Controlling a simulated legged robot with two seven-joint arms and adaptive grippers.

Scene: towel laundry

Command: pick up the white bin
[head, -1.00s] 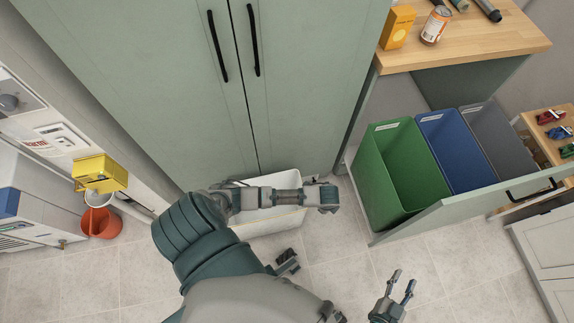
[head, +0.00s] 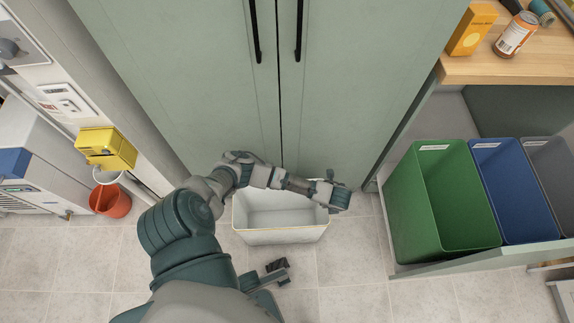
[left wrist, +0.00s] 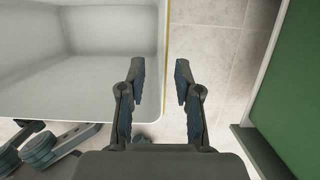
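The white bin (head: 262,237) stands upright on the tiled floor in front of the green cabinet doors. It is open at the top and looks empty. My left arm reaches across over it. My left gripper (head: 342,198) is at the bin's right end. In the left wrist view, the left gripper (left wrist: 160,72) is open, with one finger on the inner side and one on the outer side of the rim line of the white bin (left wrist: 95,85). Whether the fingers touch the wall, I cannot tell.
A tall green cabinet (head: 190,80) stands right behind the bin. To the right is a pull-out drawer with a green bin (head: 440,205), a blue bin (head: 510,190) and a grey one (head: 553,170). An orange bucket (head: 110,203) is at left. Floor in front is partly clear.

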